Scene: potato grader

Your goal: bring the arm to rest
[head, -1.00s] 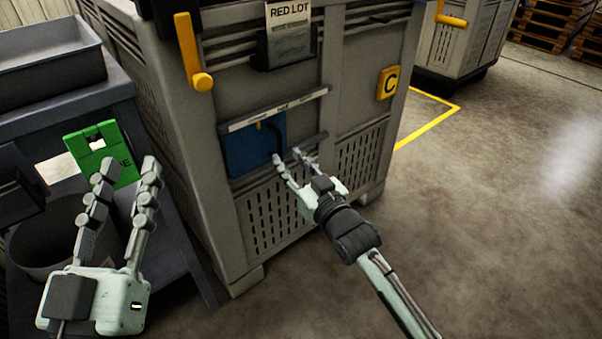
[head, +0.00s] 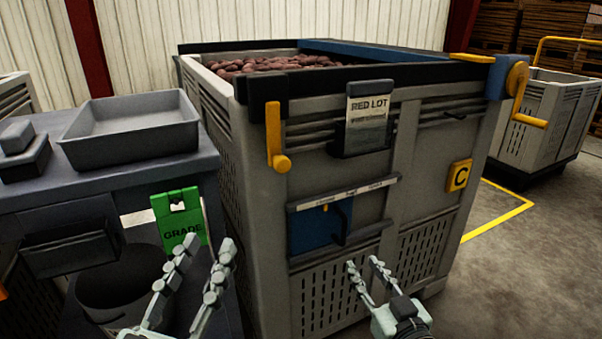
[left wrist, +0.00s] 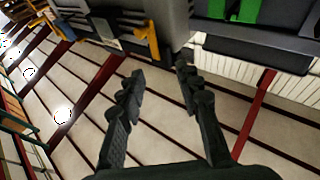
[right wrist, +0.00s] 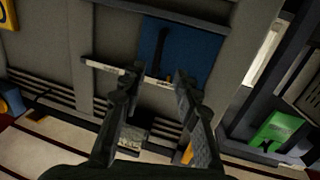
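My left gripper (head: 206,262) is open and empty at the bottom of the head view, in front of the green grade tag. Its two fingers stand apart in the left wrist view (left wrist: 160,75), with nothing between them. My right gripper (head: 364,264) is in front of the lower slatted wall of the large grey bin (head: 420,150). In the right wrist view its fingers (right wrist: 155,85) are apart and empty, facing the blue hatch (right wrist: 190,45). The blue hatch with a dark handle also shows in the head view (head: 310,228), above the right gripper.
Red potatoes (head: 270,64) fill the bin. A "RED LOT" card (head: 368,108) and yellow levers (head: 273,130) are on its front. A bench with a grey tray (head: 130,128), a green tag (head: 178,215) and a round bucket (head: 110,285) stands left.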

